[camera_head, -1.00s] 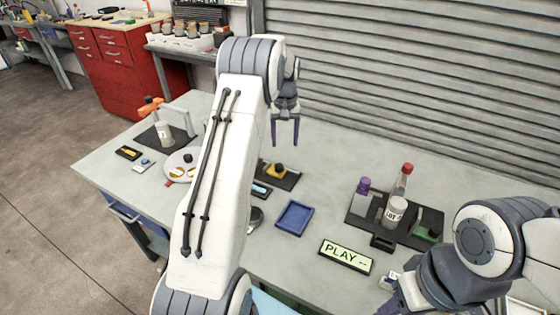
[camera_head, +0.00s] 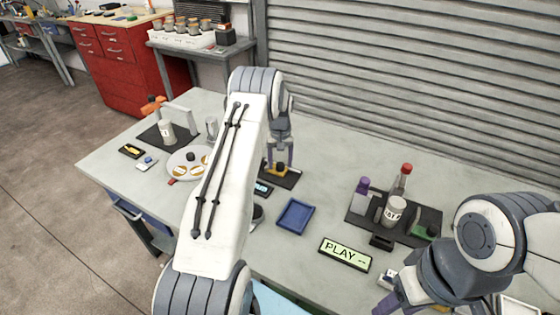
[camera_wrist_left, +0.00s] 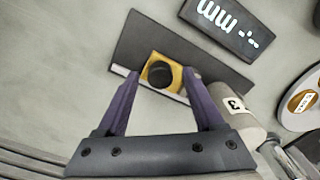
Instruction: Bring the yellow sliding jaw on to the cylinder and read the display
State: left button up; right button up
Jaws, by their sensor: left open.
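The yellow sliding jaw (camera_head: 281,168) with a black knob sits on a dark plate; it also shows in the left wrist view (camera_wrist_left: 165,74). My left gripper (camera_head: 284,163) is open, its fingertips on either side of the jaw in the left wrist view (camera_wrist_left: 155,76). Whether they touch it I cannot tell. A pale cylinder labelled 3 (camera_wrist_left: 236,108) is beside the plate in that view; my left arm seems to hide it in the head view. The dark display (camera_wrist_left: 222,24) reads "mm -.--"; it is partly hidden in the head view (camera_head: 262,188). My right gripper (camera_head: 388,302) is partly visible at the bottom right.
A blue tray (camera_head: 295,215) and a "PLAY --" sign (camera_head: 345,254) lie right of my left arm. A dark mat (camera_head: 426,218) holds bottles at the right. A round white plate (camera_head: 181,163) and an orange-handled clamp (camera_head: 153,107) are at the left. Bare bench lies behind my left gripper.

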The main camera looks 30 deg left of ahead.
pick_arm(q)
grip_shut()
dwell(1.4)
